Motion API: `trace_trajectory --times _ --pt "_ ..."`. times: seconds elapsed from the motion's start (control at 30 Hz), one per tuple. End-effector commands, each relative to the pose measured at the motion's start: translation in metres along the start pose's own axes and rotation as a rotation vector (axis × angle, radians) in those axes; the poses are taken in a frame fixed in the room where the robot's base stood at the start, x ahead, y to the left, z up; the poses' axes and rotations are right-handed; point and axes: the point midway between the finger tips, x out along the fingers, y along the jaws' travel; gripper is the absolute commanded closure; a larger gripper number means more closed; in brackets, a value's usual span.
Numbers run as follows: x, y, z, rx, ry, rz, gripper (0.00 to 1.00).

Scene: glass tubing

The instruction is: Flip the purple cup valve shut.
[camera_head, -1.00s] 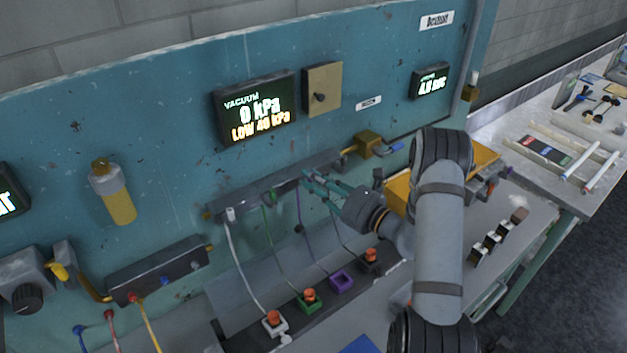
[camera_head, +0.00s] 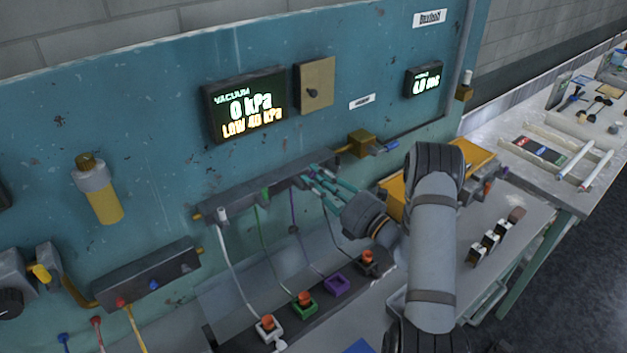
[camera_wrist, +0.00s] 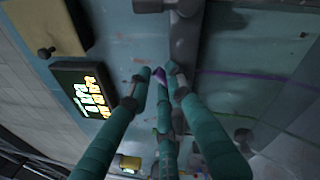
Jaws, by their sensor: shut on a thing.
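The purple valve (camera_wrist: 158,75) shows as a small purple piece between my fingertips in the wrist view. My gripper (camera_wrist: 160,78) has teal fingers closed in around it. In the head view my gripper (camera_head: 307,173) is at the right part of the dark manifold bar (camera_head: 240,190) on the teal panel, and its fingers hide the valve. The purple hose (camera_head: 294,222) hangs from the bar down to the purple cup (camera_head: 336,286), which holds no orange piece. The hose also runs right in the wrist view (camera_wrist: 230,73).
The white cup (camera_head: 268,328), green cup (camera_head: 305,304) and black cup (camera_head: 372,262) hold orange pieces. A green valve (camera_head: 265,190) and a white valve (camera_head: 222,213) sit along the bar to the left. The vacuum display (camera_head: 246,105) reads 0 kPa, LOW 40 kPa.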

Motion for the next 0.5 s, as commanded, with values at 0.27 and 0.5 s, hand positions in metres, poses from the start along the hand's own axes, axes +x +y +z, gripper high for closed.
trace_trajectory --times 0.27,0.5 --pt "-0.003 -0.012 -0.001 0.259 -0.055 -0.004 1.0" --pt "-0.004 -0.019 -0.003 0.46 -0.095 -0.004 1.0"
